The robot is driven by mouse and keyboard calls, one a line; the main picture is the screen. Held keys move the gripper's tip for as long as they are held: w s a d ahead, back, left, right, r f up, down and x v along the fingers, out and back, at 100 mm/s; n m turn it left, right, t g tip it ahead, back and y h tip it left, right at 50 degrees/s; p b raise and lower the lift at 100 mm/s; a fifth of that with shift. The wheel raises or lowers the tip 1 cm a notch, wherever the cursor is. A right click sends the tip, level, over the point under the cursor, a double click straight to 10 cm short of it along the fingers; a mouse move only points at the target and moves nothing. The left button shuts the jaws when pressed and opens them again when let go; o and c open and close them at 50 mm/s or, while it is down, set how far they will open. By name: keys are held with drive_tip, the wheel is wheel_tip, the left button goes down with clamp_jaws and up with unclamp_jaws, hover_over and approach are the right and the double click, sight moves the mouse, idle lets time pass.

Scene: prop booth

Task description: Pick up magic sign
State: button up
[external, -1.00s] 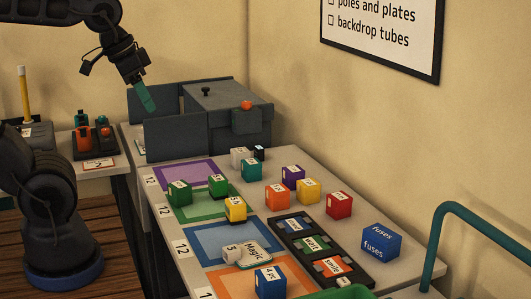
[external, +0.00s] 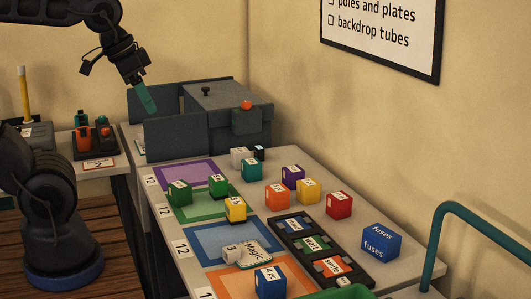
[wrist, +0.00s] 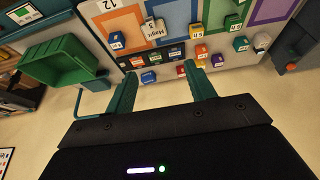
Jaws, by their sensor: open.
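The magic sign (external: 257,253) is a small pale plate with "Magic" written on it. It lies between the blue and orange mats on the table, right beside a small white block (external: 231,254) marked 3. In the wrist view the sign (wrist: 152,33) shows near the top, upside down or turned. My gripper (external: 147,100) is raised at the upper left in the external view, well apart from the sign. In the wrist view its two teal fingers (wrist: 159,69) are spread with nothing between them.
A black tray (external: 281,223) with labelled slots lies right of the sign. A blue block (external: 270,282) stands just in front of it and a yellow block (external: 235,209) behind. Grey panels (external: 176,137) stand at the table's far end. A green bin (wrist: 66,63) is at the near end.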

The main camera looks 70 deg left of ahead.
drive_tip(key=shift+w, duration=0.1)
drive_tip(key=n+g, duration=0.1)
drive_tip(key=g, duration=0.8)
hover_over(231, 248)
drive_tip(key=w, duration=0.1)
drive_tip(key=f, duration=3.3)
drive_tip(key=shift+w+f, duration=0.2)
drive_tip(key=shift+w+x, duration=0.15)
drive_tip(key=shift+x, duration=1.25)
drive_tip(key=shift+w+x, duration=0.15)
drive_tip(key=shift+x, duration=1.25)
drive_tip(key=shift+f, duration=0.1)
drive_tip(key=c, duration=1)
drive_tip(key=shift+c, duration=0.2)
